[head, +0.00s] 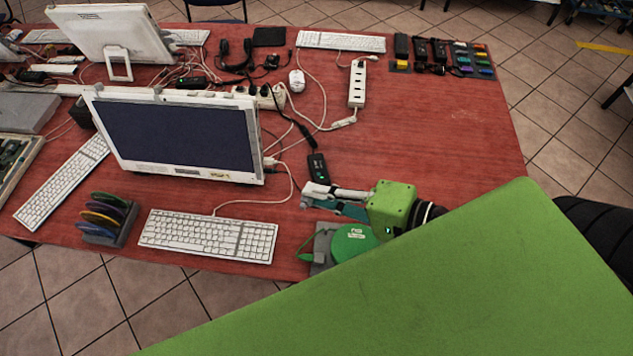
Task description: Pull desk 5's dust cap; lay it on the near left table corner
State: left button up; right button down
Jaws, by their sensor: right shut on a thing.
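My right gripper (307,195) reaches in from the right over the red table (440,130). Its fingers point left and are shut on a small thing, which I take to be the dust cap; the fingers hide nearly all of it. Just behind the fingertips lies a small black box (317,167) with a green light and a black cable at its far end. I cannot tell whether the cap still touches the box. No label for desk 5 is readable. My left gripper is not in view.
A green labelled disc (352,243) on a grey block (322,243) sits below my right gripper. A white keyboard (208,236), a rack of coloured discs (105,220) and a monitor (180,137) stand to the left. Loose cables and a power strip (357,84) lie behind.

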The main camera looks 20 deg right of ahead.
jog(key=shift+s+a+f+n+g+y, duration=0.1)
jog(key=shift+s+n+g+y, duration=0.05)
jog(key=shift+n+g, duration=0.35)
jog(key=shift+s+a+f+n+g+y, duration=0.15)
jog(key=shift+n+g, duration=0.15)
jog(key=shift+g, duration=0.3)
jog(key=shift+s+a, duration=0.1)
jog(key=shift+s, duration=0.05)
jog(key=shift+s+n+g, duration=0.15)
jog(key=shift+n+g, duration=0.25)
jog(key=shift+g, duration=0.2)
